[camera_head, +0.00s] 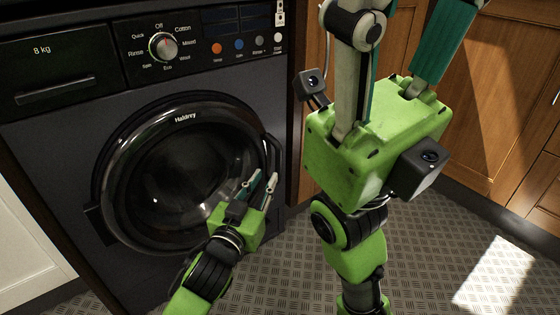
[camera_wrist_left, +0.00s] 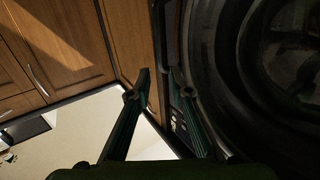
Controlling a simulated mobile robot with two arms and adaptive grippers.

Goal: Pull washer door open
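The dark washer (camera_head: 60,150) stands at the left in the head view, with its round black door (camera_head: 125,150) flush against the front. The door's curved handle (camera_head: 273,152) is on its right rim. My left gripper (camera_head: 265,174) is at the lower end of this handle, its fingers apart. In the left wrist view, the fingers (camera_wrist_left: 158,78) have a gap between them, with the dark door (camera_wrist_left: 225,75) to the right; contact with the handle cannot be told. My right gripper (camera_head: 398,55) is raised near the camera, fingers wide apart and empty, tips partly out of frame.
The washer's control panel (camera_head: 200,45) and detergent drawer (camera_head: 55,70) are above the door. Wooden cabinets (camera_head: 500,110) stand to the right. A white cabinet panel (camera_head: 25,245) is at the left edge. The patterned metal floor (camera_head: 440,250) is clear at the lower right.

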